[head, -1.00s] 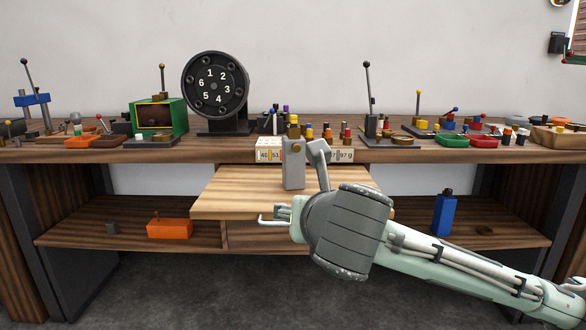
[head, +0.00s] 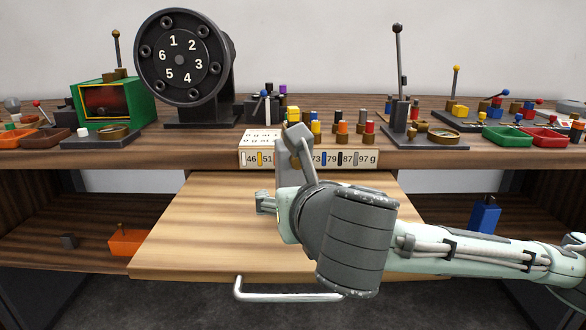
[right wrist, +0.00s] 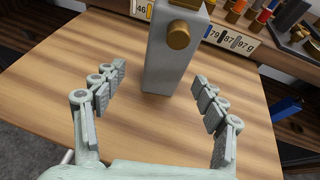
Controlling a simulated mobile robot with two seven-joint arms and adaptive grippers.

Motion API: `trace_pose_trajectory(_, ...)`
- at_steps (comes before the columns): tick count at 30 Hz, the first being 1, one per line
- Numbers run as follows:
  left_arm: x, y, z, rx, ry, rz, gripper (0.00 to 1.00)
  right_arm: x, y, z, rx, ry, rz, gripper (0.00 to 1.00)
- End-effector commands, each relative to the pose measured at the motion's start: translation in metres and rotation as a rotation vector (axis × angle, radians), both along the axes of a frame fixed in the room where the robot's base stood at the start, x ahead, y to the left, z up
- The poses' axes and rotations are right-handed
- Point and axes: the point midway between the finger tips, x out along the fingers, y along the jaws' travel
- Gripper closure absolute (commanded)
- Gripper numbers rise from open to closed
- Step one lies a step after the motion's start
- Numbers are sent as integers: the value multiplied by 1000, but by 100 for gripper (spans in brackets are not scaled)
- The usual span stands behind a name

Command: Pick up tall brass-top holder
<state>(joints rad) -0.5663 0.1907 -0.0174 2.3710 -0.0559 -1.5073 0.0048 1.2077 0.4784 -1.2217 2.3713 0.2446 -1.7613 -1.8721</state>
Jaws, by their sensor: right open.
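The holder is a tall grey block with a round brass knob on its face. It stands upright on the pull-out wooden board; in the right wrist view the holder (right wrist: 168,62) is at top centre. In the head view the holder (head: 284,160) is partly hidden behind my right arm, and its brass part is not clear. My right gripper (right wrist: 159,84) is open, with one finger on each side of the near space before the holder. The fingers appear apart from it, with nothing between them. My left gripper is not in view.
The pull-out board (head: 190,225) is otherwise clear and has a metal handle (head: 290,296) at its front. Behind it stand a labelled weight rack (head: 258,160) and several coloured cylinders. A black numbered dial (head: 180,55) and a green box (head: 105,102) are at left.

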Motion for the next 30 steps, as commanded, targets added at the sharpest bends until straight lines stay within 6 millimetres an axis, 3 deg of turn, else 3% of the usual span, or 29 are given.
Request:
trace_pose_trajectory(15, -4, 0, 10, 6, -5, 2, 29, 61, 4, -27, -1, 2, -2, 28)
trace_pose_trajectory(24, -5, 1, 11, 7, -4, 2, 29, 66, 5, -28, -1, 0, 0, 28)
trace_pose_trajectory(30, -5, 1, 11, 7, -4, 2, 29, 66, 5, -28, -1, 0, 0, 53)
